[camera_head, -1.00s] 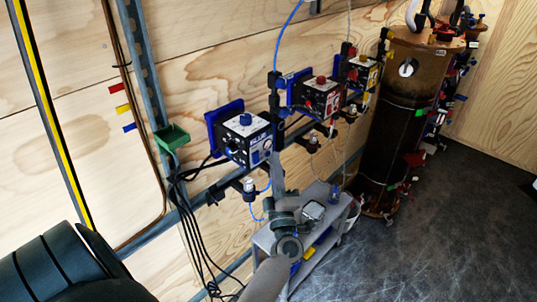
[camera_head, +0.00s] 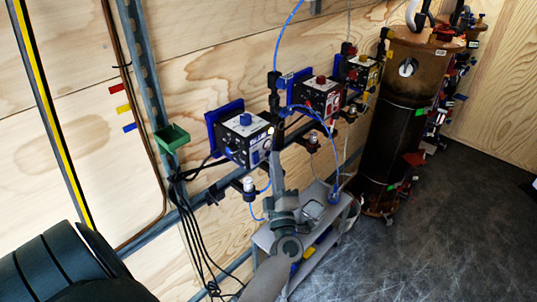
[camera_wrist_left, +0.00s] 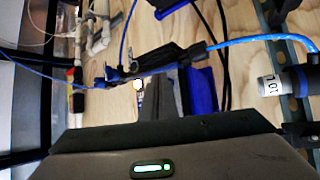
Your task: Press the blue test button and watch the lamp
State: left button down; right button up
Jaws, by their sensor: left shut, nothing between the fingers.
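The box with the blue backplate (camera_head: 232,152), lettered BLUE a second ago, hangs on the rail at the wall. A blue knob (camera_head: 245,119) is on its top. A small bright spot, apparently a lit lamp (camera_head: 270,130), shows at its upper right edge; a glow also shows in the left wrist view (camera_wrist_left: 146,80). My left gripper (camera_head: 277,156) is shut and empty, its tips at the right edge of the box front. I cannot tell whether they touch it. The test button is not clearly seen; the gripper may hide it. My right gripper is not in view.
Boxes with a red knob (camera_head: 321,80) and a yellow front (camera_head: 363,72) hang further right. A grey cart (camera_head: 328,232) stands below. A blue hose (camera_head: 338,150) arcs down towards it. A brown tank (camera_head: 400,130) stands at right; the dark floor there is clear.

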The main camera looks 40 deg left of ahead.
pick_arm(q)
jog(key=shift+d, duration=0.55)
jog(key=shift+s+d, duration=0.15)
jog(key=shift+d, duration=1.1)
jog(key=shift+s+d, duration=0.1)
jog(key=shift+d, duration=1.15)
